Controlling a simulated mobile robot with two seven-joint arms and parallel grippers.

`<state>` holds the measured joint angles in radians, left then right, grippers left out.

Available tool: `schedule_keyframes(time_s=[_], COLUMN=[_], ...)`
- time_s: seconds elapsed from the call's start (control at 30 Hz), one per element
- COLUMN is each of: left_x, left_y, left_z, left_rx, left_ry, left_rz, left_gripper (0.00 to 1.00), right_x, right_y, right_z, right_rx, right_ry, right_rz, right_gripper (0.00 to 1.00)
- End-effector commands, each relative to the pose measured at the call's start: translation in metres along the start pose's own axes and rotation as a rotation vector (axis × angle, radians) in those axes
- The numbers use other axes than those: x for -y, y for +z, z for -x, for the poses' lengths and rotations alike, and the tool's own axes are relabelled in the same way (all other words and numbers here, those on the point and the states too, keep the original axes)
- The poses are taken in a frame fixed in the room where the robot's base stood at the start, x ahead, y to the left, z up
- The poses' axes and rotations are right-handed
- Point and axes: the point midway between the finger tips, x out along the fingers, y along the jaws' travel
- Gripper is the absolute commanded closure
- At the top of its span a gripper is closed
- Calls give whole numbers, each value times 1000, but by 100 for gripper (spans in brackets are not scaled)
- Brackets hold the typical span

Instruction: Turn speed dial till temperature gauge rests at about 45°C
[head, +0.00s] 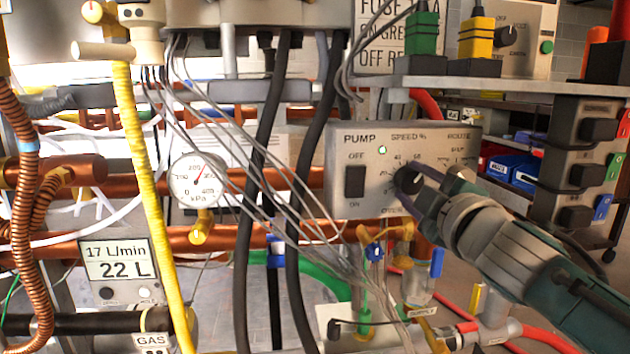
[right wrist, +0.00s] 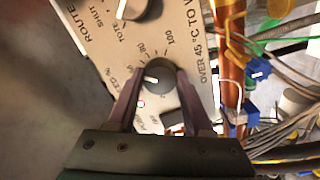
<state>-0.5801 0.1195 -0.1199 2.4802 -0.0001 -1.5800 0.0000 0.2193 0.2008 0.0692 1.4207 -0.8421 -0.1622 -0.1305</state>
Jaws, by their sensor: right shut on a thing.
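The speed dial (head: 409,180) is a dark round knob on the beige pump panel (head: 345,142), under the words SPEED %. My right gripper (head: 424,184) reaches it from the right and is shut on it. In the right wrist view the fingers sit on both sides of the dial (right wrist: 159,77), whose white pointer mark faces left in that picture. The fingers hide part of the scale. I cannot read the exact setting. The only gauge I make out is a round white one (head: 198,180) marked kPa; I see no temperature gauge clearly. My left gripper is not in view.
A black OFF/ON rocker (head: 355,181) is left of the dial. The ROUTE knob (right wrist: 136,8) is close beside it. Black hoses (head: 262,150) and thin grey wires hang left of the panel. A shelf (head: 500,86) with green and yellow plugs is above my right arm.

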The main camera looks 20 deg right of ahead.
Motion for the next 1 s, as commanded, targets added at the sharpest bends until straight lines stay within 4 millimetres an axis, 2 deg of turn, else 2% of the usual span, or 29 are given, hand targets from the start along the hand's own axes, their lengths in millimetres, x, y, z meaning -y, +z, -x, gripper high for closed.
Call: schedule_keyframes(time_s=[0.67,0.7,0.93,1.0], left_x=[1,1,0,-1], left_y=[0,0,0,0], left_z=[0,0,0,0], left_rx=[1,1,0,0], left_ry=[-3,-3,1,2], left_rz=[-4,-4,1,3], left_gripper=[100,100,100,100], right_x=[0,0,0,0], right_y=[1,1,0,0], right_z=[0,0,0,0], right_rx=[2,2,1,1], right_ry=[0,0,0,0], right_rz=[56,56,56,55], right_gripper=[100,44,19,19])
